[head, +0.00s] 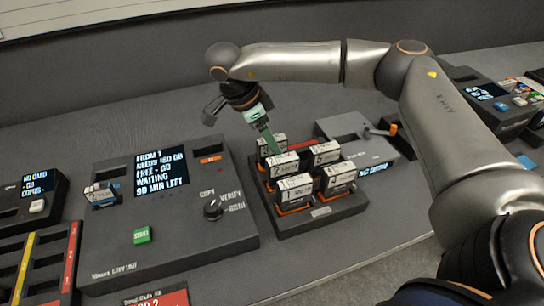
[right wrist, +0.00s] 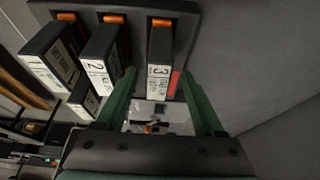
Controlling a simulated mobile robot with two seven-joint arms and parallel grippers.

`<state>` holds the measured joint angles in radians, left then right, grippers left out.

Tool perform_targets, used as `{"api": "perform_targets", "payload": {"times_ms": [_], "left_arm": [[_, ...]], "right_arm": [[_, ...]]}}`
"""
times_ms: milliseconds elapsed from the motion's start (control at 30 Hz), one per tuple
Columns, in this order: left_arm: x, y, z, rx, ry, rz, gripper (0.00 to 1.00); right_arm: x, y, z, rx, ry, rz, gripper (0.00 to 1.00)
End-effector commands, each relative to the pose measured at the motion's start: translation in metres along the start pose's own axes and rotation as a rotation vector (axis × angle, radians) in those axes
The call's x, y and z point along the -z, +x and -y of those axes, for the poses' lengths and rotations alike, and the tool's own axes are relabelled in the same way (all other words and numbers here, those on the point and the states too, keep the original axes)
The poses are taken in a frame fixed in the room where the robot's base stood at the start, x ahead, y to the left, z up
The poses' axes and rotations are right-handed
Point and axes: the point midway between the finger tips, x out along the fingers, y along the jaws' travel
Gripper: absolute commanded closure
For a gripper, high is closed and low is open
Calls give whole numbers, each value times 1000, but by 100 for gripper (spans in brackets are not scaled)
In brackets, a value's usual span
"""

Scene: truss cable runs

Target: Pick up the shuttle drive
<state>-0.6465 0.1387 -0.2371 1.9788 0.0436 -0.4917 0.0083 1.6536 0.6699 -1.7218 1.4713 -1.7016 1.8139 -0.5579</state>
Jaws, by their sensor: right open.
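Several black drives with white number labels stand upright in a dark rack (head: 320,217) in the middle of the head view. No label that I can read says shuttle, so I cannot tell which one is the shuttle drive. My right gripper (head: 268,138) is over the far-left drive of the rack (head: 271,148). In the right wrist view its green fingers (right wrist: 158,74) are open, one on each side of the drive labelled 3 (right wrist: 159,75). I cannot tell whether they touch it. Drives 2 (right wrist: 101,58) and 1 (right wrist: 52,58) stand beside it. My left gripper is out of view.
Left of the rack is a copy unit (head: 185,245) with a screen, a green button and a knob. A small drive (head: 100,193) sits at its left side. A grey device (head: 345,128) with an orange-tipped lever stands behind the rack. Bare grey counter lies behind the copy unit.

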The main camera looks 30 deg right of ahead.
Motion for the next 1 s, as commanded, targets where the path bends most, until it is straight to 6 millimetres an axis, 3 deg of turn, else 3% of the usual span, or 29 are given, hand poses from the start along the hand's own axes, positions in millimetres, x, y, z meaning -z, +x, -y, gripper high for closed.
{"api": "perform_targets", "payload": {"times_ms": [233, 533, 1000], "left_arm": [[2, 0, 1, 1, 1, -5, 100], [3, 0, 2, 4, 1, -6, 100], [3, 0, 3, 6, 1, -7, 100]], "right_arm": [[1, 36, -4, -3, 0, -2, 30], [1, 41, -4, -1, 1, 0, 30], [1, 41, -4, -1, 1, 0, 82]]}}
